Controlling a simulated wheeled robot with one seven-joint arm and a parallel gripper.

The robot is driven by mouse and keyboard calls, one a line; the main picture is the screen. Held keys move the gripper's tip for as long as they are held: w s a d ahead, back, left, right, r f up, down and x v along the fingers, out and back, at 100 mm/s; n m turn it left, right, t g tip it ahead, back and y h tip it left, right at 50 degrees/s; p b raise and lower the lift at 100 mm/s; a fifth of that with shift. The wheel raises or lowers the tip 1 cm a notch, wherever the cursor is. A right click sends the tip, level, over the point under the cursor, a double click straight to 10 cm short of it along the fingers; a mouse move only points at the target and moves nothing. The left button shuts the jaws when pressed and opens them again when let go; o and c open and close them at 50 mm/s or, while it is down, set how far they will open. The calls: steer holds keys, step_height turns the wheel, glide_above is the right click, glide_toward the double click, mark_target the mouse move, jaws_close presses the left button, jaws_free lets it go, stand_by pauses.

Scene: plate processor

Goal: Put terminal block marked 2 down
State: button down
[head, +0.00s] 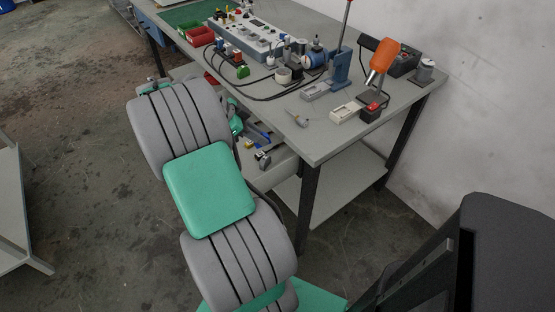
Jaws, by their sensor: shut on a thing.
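My gripper does not show clearly; my arm, in grey and green, fills the left middle of the head view and its far end is hidden behind its own links. No terminal block with a readable 2 is visible. A small green block-like part (243,71) lies on the workbench (290,125) near the black cables, but I cannot tell what it is.
A blue stand (341,68), an orange-headed tool (382,60) and a metal cylinder (425,71) stand on the right. The bench's front corner is mostly clear. A lower shelf (340,195) is bare.

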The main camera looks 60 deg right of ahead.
steer(key=shift+s+d, duration=0.85)
steer(key=shift+s, duration=0.2)
steer(key=f, duration=0.2)
steer(key=s+d+f, duration=0.1)
steer(key=f, duration=0.2)
steer(key=f+b, duration=0.1)
steer(key=f, duration=0.2)
steer(key=shift+s+d+f, duration=0.1)
steer(key=shift+s+d, duration=0.05)
steer(key=shift+x, duration=1.15)
steer(key=shift+t+y, duration=0.7)
steer(key=shift+t, duration=0.1)
steer(key=shift+s+t+y, duration=0.15)
steer(key=shift+t+y, duration=0.25)
steer(key=shift+t, duration=0.1)
steer(key=shift+w+f, duration=0.25)
steer(key=shift+f, duration=0.7)
steer(key=shift+f, duration=0.1)
